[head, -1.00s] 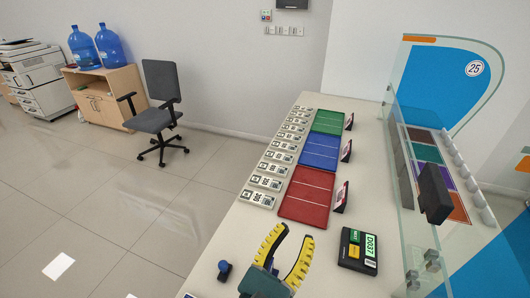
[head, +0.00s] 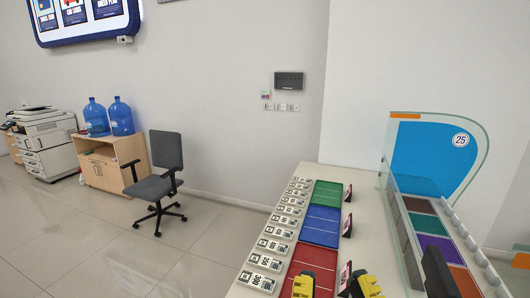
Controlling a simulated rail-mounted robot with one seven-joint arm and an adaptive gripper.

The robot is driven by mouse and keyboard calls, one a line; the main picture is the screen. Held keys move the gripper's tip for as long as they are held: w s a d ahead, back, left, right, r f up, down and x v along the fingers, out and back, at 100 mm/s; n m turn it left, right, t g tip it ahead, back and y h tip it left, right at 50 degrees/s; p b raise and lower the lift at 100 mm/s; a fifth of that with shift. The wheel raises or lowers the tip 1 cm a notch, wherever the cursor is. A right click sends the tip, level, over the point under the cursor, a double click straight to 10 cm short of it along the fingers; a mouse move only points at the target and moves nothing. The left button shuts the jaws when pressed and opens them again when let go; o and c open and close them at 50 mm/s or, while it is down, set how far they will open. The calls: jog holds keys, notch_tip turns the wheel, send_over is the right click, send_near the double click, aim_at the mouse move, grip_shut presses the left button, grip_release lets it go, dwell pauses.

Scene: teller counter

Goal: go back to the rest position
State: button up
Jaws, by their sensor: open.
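My gripper (head: 332,284) shows at the bottom edge of the head view. Its two yellow fingertips stand apart with nothing between them. It is over the near part of the counter (head: 375,243), in front of the red tray (head: 311,262). The rest of the gripper and my arm are out of view below.
A blue tray (head: 320,226) and a green tray (head: 327,194) lie beyond the red one. A row of white number cards (head: 271,246) runs along their left. Small dark signs stand at their right. A glass screen (head: 388,165) borders the right side. A grey chair (head: 157,185) stands on the floor.

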notch_tip(320, 180, up, 28)
jog(key=p, duration=2.5)
jog(key=shift+r+p, duration=0.15)
jog(key=shift+p, duration=0.25)
